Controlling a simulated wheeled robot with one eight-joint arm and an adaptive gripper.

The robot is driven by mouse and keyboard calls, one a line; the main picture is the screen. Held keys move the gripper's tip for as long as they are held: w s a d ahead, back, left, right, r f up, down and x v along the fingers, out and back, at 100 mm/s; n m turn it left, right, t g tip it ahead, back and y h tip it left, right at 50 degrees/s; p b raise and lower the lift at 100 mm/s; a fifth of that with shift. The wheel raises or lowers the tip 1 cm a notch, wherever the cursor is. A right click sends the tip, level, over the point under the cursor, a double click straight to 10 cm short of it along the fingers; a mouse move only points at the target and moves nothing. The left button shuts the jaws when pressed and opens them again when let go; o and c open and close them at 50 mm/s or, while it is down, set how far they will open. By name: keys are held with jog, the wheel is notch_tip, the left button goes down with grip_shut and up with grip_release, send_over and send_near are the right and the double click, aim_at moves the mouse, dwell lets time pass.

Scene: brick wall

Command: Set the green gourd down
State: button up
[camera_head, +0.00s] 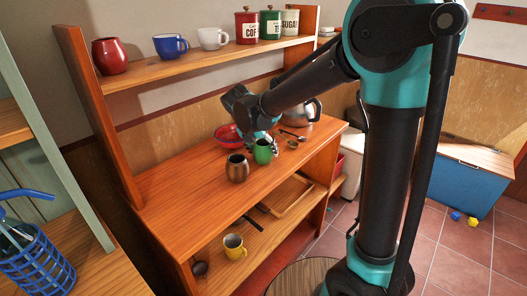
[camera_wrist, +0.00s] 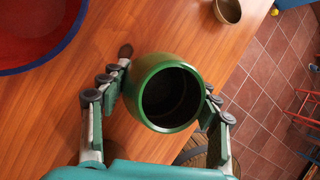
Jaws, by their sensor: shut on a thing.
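The green gourd (camera_head: 263,154) is a round, hollow vessel with an open top. It is at the wooden counter (camera_head: 185,190), right of a brown metallic gourd (camera_head: 237,168). My gripper (camera_head: 259,138) reaches in from behind and above, shut on it. In the wrist view, the green gourd (camera_wrist: 148,76) sits between my fingers, its dark opening facing the camera, with the wooden top behind it. Its underside is hidden, so I cannot tell whether it touches the surface.
A red bowl (camera_head: 228,136), a metal kettle (camera_head: 306,110) and small utensils (camera_head: 292,143) stand around the gripper. The counter's front left is clear.

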jog(key=o, duration=1.3)
jog(key=shift+f, duration=0.1)
jog(key=v, duration=1.2)
